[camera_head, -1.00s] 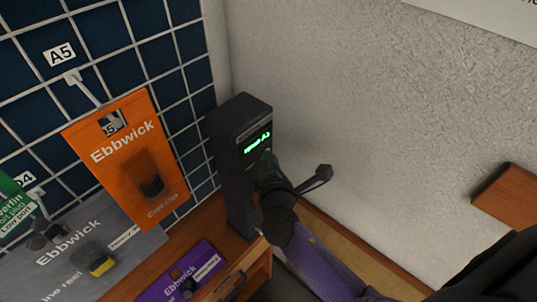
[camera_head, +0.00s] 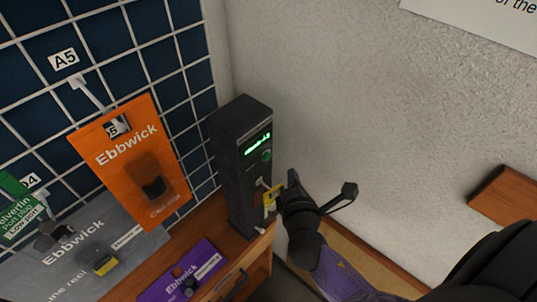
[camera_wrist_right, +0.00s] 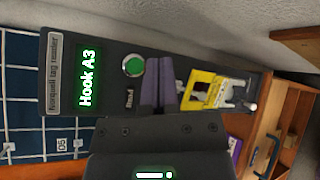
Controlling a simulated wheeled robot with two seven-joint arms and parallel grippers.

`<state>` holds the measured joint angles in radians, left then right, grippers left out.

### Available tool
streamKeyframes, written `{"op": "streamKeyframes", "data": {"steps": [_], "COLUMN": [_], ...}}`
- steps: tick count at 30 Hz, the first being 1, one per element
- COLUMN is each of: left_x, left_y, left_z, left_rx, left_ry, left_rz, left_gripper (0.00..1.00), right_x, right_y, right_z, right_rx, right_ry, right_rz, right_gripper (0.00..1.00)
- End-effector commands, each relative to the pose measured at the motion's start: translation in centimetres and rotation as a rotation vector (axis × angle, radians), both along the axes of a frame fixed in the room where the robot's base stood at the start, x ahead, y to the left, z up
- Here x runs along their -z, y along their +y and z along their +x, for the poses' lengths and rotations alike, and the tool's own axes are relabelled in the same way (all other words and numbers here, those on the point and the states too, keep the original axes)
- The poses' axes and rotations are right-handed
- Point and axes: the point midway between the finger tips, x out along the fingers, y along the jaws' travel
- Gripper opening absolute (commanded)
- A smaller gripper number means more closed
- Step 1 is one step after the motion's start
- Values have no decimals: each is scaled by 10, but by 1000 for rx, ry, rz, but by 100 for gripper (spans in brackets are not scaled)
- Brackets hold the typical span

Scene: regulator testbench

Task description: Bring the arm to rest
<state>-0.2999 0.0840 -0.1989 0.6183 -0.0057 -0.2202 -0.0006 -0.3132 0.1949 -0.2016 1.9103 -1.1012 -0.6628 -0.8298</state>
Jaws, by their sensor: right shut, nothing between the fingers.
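My right gripper (camera_head: 283,196) is in front of the dark tag reader (camera_head: 228,165), beside its lower front. In the right wrist view its purple fingers (camera_wrist_right: 158,82) are shut together with nothing between them. They point at the reader's face, between the green button (camera_wrist_right: 133,66) and a yellow tag (camera_wrist_right: 204,90). I cannot tell whether they touch the reader. The reader's display (camera_wrist_right: 88,78) reads "Hook A3". The yellow tag also shows in the head view (camera_head: 270,197), at the reader's lower front. My left gripper is not in view.
An orange Ebbwick pack (camera_head: 115,180) hangs from hook A5 on the wire grid (camera_head: 140,40) at left. A grey pack (camera_head: 60,262) and a purple pack (camera_head: 213,278) are lower down. A wooden block (camera_head: 505,195) is at the right wall. Space between is open.

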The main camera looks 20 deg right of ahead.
Motion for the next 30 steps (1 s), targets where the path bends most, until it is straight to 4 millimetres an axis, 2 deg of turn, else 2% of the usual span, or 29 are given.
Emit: {"op": "streamKeyframes", "data": {"steps": [5,17,19,20,22,23,24,25,26,27,29,30], "left_x": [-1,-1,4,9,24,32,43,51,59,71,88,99], "left_y": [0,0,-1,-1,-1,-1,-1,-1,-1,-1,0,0], "left_z": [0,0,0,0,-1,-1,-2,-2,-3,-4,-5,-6], "left_rx": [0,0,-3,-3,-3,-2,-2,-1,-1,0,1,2], "left_ry": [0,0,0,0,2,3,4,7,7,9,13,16], "left_rz": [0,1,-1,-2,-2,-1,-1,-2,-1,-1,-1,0], "left_gripper": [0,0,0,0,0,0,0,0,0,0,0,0], "right_x": [0,0,15,30,83,112,152,183,214,253,308,343], "right_y": [-3,-3,-3,-2,1,2,5,7,9,12,17,20], "right_z": [-8,-8,-10,-11,-20,-27,-38,-49,-62,-82,-116,-142], "right_rx": [-1,-1,0,2,15,29,58,87,125,186,303,398], "right_ry": [0,0,21,42,120,163,224,271,317,377,459,506], "right_rz": [1,1,26,58,172,236,335,416,497,606,768,872], "right_gripper": [0,0,0,0,0,0,0,0,0,0,0,0]}}
